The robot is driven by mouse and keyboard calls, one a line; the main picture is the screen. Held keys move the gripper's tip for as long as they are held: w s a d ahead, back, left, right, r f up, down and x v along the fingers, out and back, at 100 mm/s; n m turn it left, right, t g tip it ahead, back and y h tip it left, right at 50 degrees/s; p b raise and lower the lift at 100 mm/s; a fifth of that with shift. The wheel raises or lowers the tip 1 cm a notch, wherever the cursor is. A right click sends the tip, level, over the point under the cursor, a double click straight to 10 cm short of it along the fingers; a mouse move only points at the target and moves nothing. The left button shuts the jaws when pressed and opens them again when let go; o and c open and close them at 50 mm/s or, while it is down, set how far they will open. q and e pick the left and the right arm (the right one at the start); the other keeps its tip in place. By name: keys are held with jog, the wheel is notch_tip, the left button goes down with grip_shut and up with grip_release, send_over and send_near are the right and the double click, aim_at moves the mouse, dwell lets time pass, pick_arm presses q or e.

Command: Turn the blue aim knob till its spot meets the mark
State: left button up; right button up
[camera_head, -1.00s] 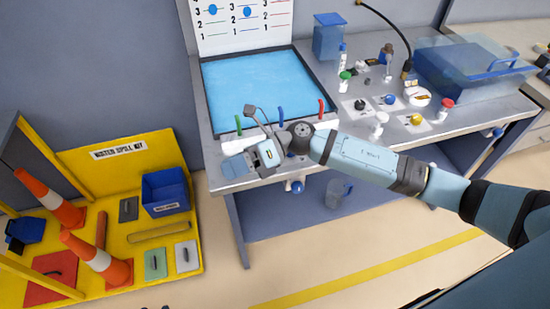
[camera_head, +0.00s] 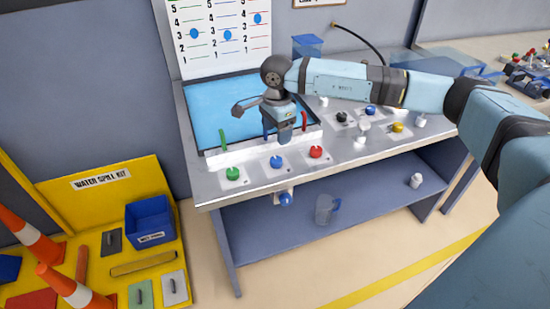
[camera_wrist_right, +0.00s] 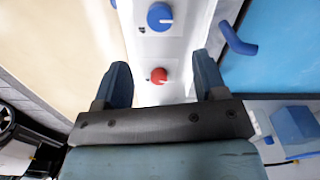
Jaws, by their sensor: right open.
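The blue knob (camera_head: 277,162) sits on a white plate at the bench's front, between the green knob (camera_head: 233,174) and the red knob (camera_head: 316,152). In the right wrist view, the blue knob (camera_wrist_right: 160,16) shows a pale pointer line. My right gripper (camera_head: 284,136) is above the bench behind the blue knob, pointing down. In its wrist view the open fingers (camera_wrist_right: 163,74) frame the red knob (camera_wrist_right: 158,76), with the blue knob beyond; nothing is held. My left gripper is out of view.
Behind the knobs stand coloured spouts and a blue pool (camera_head: 206,108). A board (camera_head: 212,60) of numbered lines carries blue discs. Black, blue and yellow knobs (camera_head: 398,128) sit farther right. A jug (camera_head: 324,209) stands below.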

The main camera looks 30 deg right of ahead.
aim_at(277, 159)
notch_tip(277, 159, down, 10)
jog(key=shift+f, duration=0.1)
dwell(0.4)
jog(key=c, duration=0.9)
